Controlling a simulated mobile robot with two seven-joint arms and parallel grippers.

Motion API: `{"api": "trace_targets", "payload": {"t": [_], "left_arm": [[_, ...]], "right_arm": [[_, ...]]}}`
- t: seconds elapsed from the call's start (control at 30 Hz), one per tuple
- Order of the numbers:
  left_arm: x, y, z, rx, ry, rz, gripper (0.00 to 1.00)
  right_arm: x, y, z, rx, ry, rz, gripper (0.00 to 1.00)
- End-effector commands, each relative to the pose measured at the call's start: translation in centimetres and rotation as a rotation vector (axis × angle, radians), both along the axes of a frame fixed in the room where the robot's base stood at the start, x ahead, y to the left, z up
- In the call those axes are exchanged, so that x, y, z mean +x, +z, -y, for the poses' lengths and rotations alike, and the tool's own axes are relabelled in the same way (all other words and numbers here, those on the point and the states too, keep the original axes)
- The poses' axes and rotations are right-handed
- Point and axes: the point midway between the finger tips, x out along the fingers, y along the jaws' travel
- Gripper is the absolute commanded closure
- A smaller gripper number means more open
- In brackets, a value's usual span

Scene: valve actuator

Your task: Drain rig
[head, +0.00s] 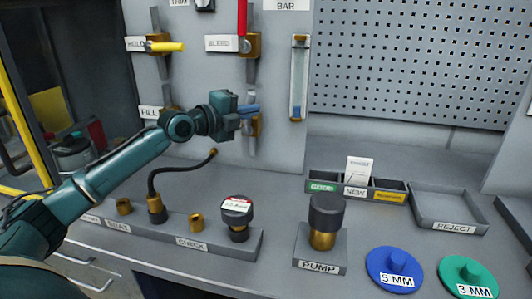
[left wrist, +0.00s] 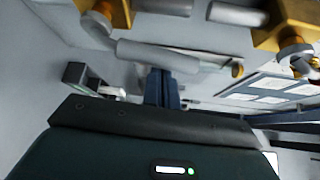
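A grey upright panel carries several brass valves. The HOLD valve has a yellow handle (head: 165,47) pointing right. The BLEED valve has a red handle (head: 242,18) pointing up. The FILL valve (head: 170,112) is partly hidden by my left arm. My left gripper (head: 248,110) is at a lower right brass valve (head: 254,126), whose label is hidden. Blue parts show at its tip; I cannot tell fingers from handle there. The left wrist view shows the narrow blue parts (left wrist: 162,88) close together. A sight tube (head: 299,78) with blue at its lower part stands right of the valves. My right gripper is not in view.

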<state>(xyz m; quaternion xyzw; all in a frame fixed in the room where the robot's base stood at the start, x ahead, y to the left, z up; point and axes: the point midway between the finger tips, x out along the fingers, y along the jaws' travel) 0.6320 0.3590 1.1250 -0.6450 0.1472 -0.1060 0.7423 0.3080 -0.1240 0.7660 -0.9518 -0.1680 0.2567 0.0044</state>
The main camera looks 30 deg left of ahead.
Motion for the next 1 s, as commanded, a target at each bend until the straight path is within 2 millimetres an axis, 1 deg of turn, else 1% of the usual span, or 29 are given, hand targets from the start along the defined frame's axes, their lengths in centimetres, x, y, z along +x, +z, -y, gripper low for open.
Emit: {"api": "trace_targets", "payload": {"t": [0.03,0.1,0.4,0.87,1.0], "left_arm": [[0.01,-0.47,-0.16,-0.020,0.002,0.006,1.00],[0.00,-0.38,-0.19,-0.045,0.002,0.010,1.00],[-0.02,0.09,-0.27,-0.099,0.002,0.022,1.00],[-0.02,0.16,-0.23,-0.100,0.001,0.022,1.00],[0.06,0.14,0.14,-0.099,0.001,0.023,1.00]], "right_arm": [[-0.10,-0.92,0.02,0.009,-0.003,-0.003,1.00],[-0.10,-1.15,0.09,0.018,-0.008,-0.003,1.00],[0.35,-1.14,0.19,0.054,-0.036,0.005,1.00],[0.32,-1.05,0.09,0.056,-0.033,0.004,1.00],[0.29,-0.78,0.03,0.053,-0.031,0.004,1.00]]}}
